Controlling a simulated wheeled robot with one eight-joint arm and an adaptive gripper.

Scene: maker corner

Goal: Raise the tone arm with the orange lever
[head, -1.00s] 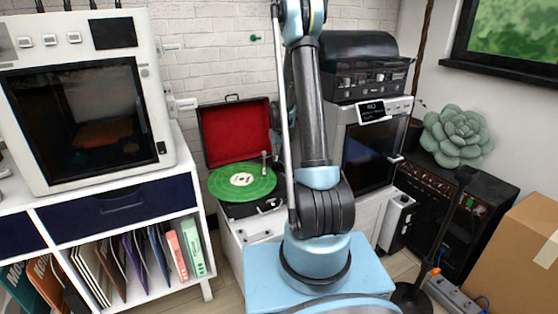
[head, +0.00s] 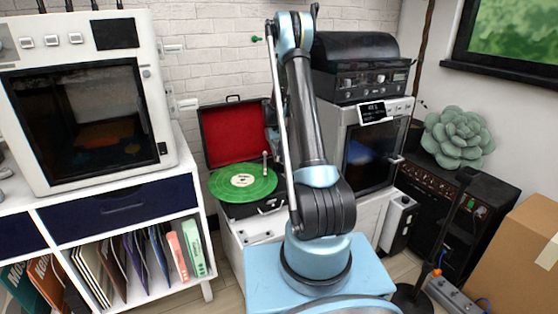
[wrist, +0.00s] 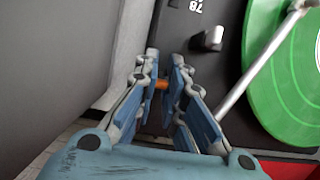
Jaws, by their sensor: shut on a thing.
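The record player (head: 232,208) has its red-lined lid open and a green record (head: 243,182) on it. The record also shows in the wrist view (wrist: 285,75). The silver tone arm (head: 265,163) is at the record's right side; in the wrist view the tone arm (wrist: 253,78) runs diagonally over the record. I cannot tell whether it touches the record. The orange lever (wrist: 162,84) sits between the fingertips of my gripper (wrist: 163,79), which is shut on it at the deck's edge. Only the lever's middle shows. In the head view my arm hides the gripper.
A dark knob (wrist: 208,38) stands on the deck near the fingers. The player stands on a white cabinet (head: 232,240), with a white oven-like machine (head: 375,155) to its right. A white shelf unit (head: 110,235) with record sleeves is at left.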

